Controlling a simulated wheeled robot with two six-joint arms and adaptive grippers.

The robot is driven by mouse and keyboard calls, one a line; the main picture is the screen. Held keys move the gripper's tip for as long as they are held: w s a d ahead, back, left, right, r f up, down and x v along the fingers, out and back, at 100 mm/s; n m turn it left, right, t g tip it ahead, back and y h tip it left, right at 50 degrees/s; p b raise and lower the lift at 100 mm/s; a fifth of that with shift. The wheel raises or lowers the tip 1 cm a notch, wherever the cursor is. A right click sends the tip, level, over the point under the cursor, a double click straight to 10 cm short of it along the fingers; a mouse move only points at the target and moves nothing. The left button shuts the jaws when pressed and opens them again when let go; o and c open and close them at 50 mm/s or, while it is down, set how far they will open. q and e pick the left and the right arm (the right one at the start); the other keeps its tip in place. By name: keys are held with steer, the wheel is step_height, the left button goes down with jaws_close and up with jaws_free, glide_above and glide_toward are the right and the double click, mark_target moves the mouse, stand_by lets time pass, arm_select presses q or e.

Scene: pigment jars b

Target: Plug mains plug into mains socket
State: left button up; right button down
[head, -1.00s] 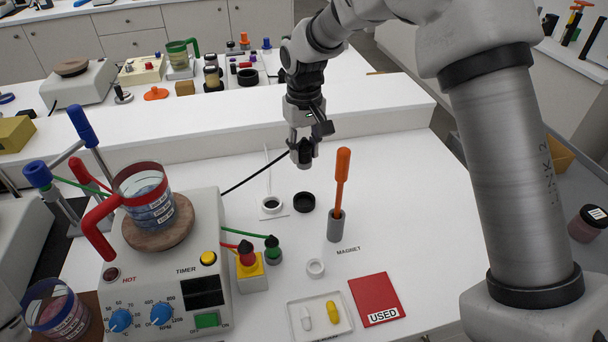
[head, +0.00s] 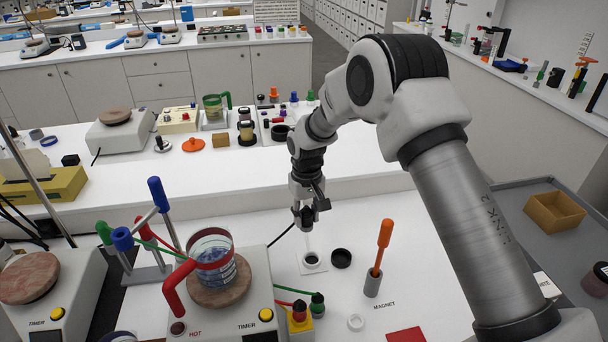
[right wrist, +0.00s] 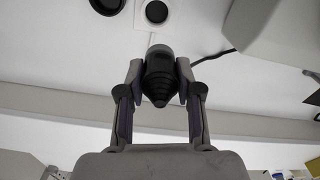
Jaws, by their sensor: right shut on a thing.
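My right gripper (head: 304,226) hangs above the white bench, just in front of the raised ledge. In the right wrist view its fingers (right wrist: 159,85) are shut on both sides of the mains plug (right wrist: 160,78). The plug is a dark, ribbed, tapered piece with a greyer round end. A black cable (right wrist: 215,56) shows beside the right finger and is partly hidden; in the head view a cable (head: 280,235) runs from the hotplate towards the gripper. My left gripper is out of view.
An orange-handled tool stands in a grey holder (head: 372,286) to the right. The hotplate (head: 245,300) with a beaker (head: 211,258) stands left. The ledge (head: 385,186) rises behind.

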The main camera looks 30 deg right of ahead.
arm_select(q)
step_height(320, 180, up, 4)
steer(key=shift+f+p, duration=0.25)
steer(key=shift+p, duration=0.55)
arm_select(e)
steer(key=s+f, duration=0.2)
steer(key=shift+s+d+f, duration=0.1)
steer(key=shift+s+f, duration=0.05)
steer(key=shift+s, duration=0.2)
step_height(320, 180, down, 5)
steer(key=b, duration=0.3)
steer(key=shift+d+f, duration=0.1)
steer(key=shift+f, duration=0.25)
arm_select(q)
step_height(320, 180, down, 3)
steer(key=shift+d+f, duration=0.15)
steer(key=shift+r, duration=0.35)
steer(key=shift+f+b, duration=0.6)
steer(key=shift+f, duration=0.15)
arm_select(e)
steer(key=shift+f, duration=1.2)
steer(key=c, duration=0.7)
jaws_free()
